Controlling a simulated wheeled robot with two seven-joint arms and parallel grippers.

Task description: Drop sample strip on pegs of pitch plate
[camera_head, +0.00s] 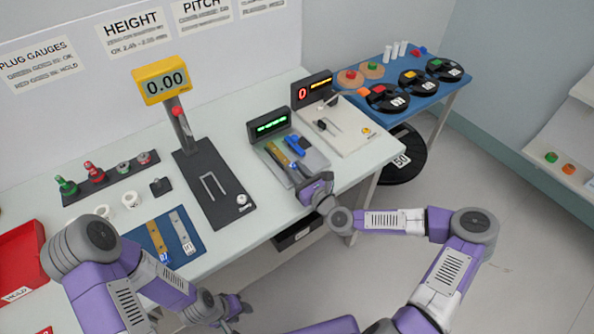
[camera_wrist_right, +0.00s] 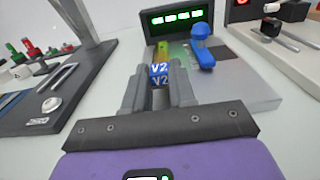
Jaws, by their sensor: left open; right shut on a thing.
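The brass sample strip (camera_head: 278,155) is at the grey pitch plate (camera_head: 313,159), below a green-lit display (camera_head: 269,124). My right gripper (camera_head: 301,182) is at the plate's near edge. In the right wrist view, its fingers (camera_wrist_right: 160,85) are shut on the strip's blue end, marked V2 (camera_wrist_right: 159,70), and its yellow part (camera_wrist_right: 162,50) points towards the display. A blue handle (camera_wrist_right: 202,50) stands to the right of the strip. The pegs are hidden, and I cannot tell whether the strip touches them. My left gripper (camera_head: 238,306) is open and empty in front of the table.
A blue mat (camera_head: 146,238) holds a brass strip and a grey strip. The height gauge (camera_head: 222,198) stands left of the pitch plate, and a white station (camera_head: 346,137) stands to its right. A red tray (camera_head: 22,262) is at far left.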

